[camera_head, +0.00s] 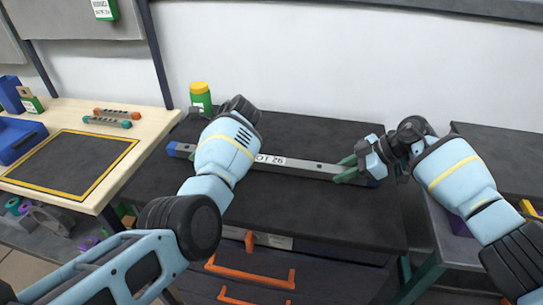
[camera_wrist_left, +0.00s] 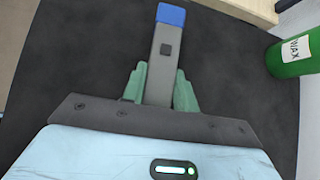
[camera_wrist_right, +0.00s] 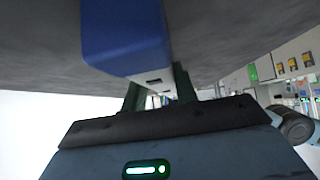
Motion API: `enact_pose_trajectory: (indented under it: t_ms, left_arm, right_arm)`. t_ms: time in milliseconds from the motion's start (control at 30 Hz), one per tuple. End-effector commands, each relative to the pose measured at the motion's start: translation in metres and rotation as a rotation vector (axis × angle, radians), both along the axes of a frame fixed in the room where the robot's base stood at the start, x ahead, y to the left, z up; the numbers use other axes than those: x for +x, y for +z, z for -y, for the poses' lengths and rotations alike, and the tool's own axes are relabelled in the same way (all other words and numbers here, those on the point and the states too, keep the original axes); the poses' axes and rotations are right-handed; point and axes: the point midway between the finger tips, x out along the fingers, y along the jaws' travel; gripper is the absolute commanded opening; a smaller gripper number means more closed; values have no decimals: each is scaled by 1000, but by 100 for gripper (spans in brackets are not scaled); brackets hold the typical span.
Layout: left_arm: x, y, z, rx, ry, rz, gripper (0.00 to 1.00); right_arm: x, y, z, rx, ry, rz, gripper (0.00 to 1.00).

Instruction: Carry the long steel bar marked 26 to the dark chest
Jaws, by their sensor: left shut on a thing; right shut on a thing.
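The long steel bar (camera_head: 300,165) has blue ends and a white label, partly covered by my left arm, that reads "OT 26". It lies lengthwise over the top of the dark chest (camera_head: 310,220); I cannot tell whether it touches. My right gripper (camera_head: 347,170) is shut on the bar near its right blue end, which fills the top of the right wrist view (camera_wrist_right: 125,35). My left gripper (camera_wrist_left: 160,88) is shut on the bar near its other end. Its fingers are hidden behind my arm in the head view.
A green wax jar with a yellow lid (camera_head: 200,97) stands at the chest's back left. A wooden bench (camera_head: 125,155) with a dark yellow-edged mat and two small tools is at left. Another dark-topped unit (camera_head: 500,150) stands at right. Orange drawer handles (camera_head: 250,277) project in front.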

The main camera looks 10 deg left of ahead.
Motion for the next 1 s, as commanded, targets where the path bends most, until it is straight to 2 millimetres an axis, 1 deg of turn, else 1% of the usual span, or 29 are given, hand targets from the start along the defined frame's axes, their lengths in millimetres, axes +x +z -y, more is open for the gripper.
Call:
enact_pose_trajectory:
  t_ms: [167,200,333,367,833,1000]
  left_arm:
    - [1,-6,0,1,-2,2,0]
    - [0,-8,1,-1,-1,1,32]
    - [0,-7,1,-1,-1,1,48]
    - [0,-7,1,-1,-1,1,51]
    - [0,-7,0,0,-1,1,51]
    - [0,2,10,0,-2,2,51]
  right_arm:
    - [0,-5,-2,4,0,3,0]
    - [0,-7,-1,2,0,1,32]
    - [0,-7,-1,1,0,1,48]
    - [0,-7,-1,1,0,1,51]
    - [0,-7,0,0,0,0,51]
    - [0,-7,0,0,0,0,51]
